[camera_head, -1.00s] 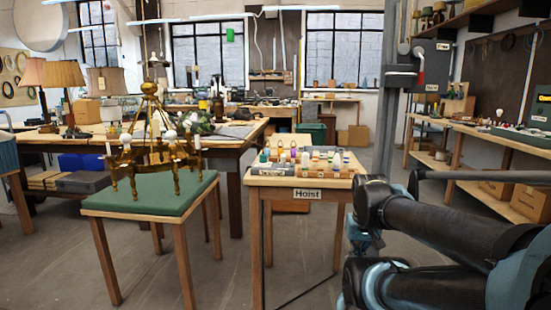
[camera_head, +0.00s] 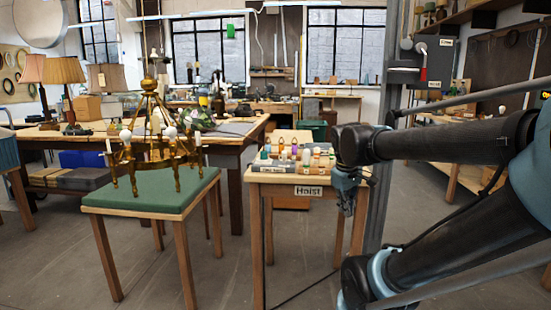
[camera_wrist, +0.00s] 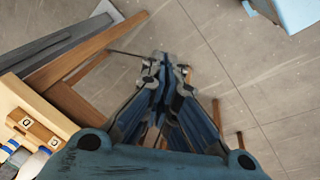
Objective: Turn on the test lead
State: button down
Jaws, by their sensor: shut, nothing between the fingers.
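I cannot make out a test lead for certain in either view. A grey wall box (camera_head: 435,62) with a red-tipped lever (camera_head: 423,73) and small labels stands at the upper right, beyond my arm. My gripper (camera_head: 347,208) hangs pointing down at the right edge of the small table (camera_head: 283,178) labelled "Hoist". In the wrist view my gripper (camera_wrist: 165,62) is shut and empty above the bare floor. A wooden block with two round marked fittings (camera_wrist: 38,131) lies on the tabletop at the lower left there; its function is unclear.
A brass chandelier (camera_head: 152,145) sits over the green-topped table (camera_head: 110,201). Small bottles or bulbs (camera_head: 290,153) crowd the small table. A grey post (camera_head: 383,190) stands behind my arm. A long workbench (camera_head: 235,142) runs behind. Floor between the two front tables is clear.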

aim_at(284, 157)
jog(key=w+a+r+n+t+h, duration=0.1)
jog(key=w+a+r+n, duration=0.85)
jog(key=w+a, duration=0.4)
jog(key=w+a+r+n+t, duration=0.1)
jog(key=w+a+r+n, duration=0.1)
jog(key=w+a, duration=0.3)
jog(key=w+a+r+n+t, duration=0.1)
jog(key=w+a+r+n, duration=0.2)
jog(key=a, duration=0.9)
jog(key=w+n, duration=0.2)
jog(key=w, duration=0.1)
jog(key=shift+r, duration=0.35)
jog(key=shift+n, duration=0.25)
jog(key=x, duration=1)
jog(key=shift+w+d+r, duration=0.15)
jog(key=shift+d, duration=0.05)
jog(key=shift+w+d+r, duration=0.1)
jog(key=shift+w+d, duration=0.15)
jog(key=shift+d, duration=0.2)
jog(key=shift+w+d+r, duration=0.1)
jog(key=shift+w+d, duration=0.15)
jog(key=shift+d, duration=0.25)
jog(key=shift+w+d+r, duration=0.2)
jog(key=shift+w+d, duration=0.25)
jog(key=shift+d, duration=0.3)
